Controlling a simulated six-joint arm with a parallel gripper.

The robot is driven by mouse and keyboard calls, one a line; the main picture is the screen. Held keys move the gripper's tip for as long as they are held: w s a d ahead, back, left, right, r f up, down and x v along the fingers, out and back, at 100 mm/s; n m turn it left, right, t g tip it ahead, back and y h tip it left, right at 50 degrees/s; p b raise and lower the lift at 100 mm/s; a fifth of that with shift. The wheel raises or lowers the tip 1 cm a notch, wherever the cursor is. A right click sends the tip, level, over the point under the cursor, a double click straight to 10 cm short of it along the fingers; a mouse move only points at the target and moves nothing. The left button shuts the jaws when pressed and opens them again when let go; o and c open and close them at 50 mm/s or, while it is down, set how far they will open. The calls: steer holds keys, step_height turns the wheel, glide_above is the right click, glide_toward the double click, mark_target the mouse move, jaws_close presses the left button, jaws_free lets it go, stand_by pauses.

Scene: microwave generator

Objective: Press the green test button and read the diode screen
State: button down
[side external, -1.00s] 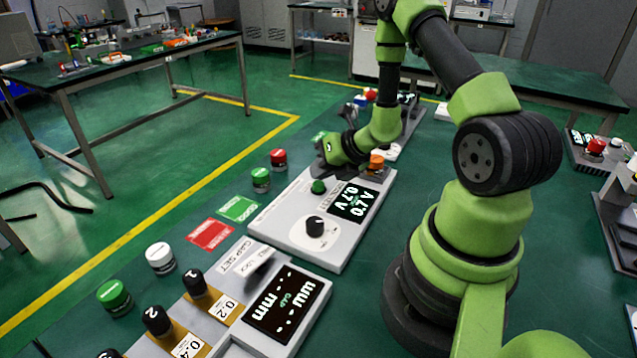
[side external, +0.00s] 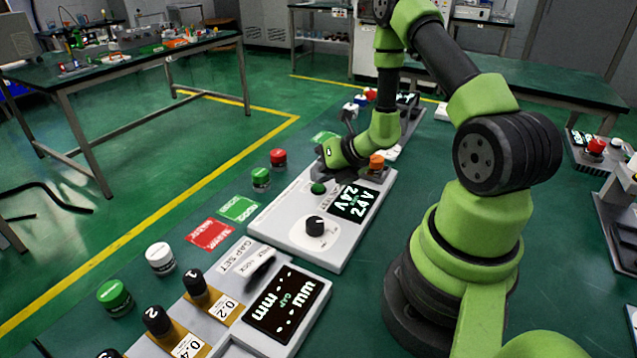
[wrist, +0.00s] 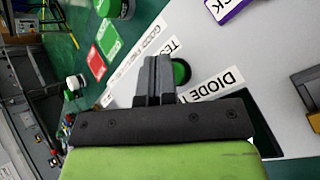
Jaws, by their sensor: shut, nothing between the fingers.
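The diode tester is a white panel (side external: 283,232) with a black knob (side external: 315,226), a green test button (side external: 318,188) and a dark diode screen (side external: 355,202). The screen has two lines of glowing text, turned in the picture, and appears to read 2.4 V. My gripper (side external: 323,172) is low over the far end of this panel, just beyond the green button. In the wrist view my gripper (wrist: 157,65) has its fingers together and empty, just left of the green button (wrist: 181,72). I cannot tell whether they touch the panel or the button.
A gap-set box with a screen (side external: 285,300) and black-handled gauges (side external: 195,282) are nearer the camera.

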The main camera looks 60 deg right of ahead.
steer(key=shift+r, duration=0.95)
steer(key=shift+r, duration=2.5)
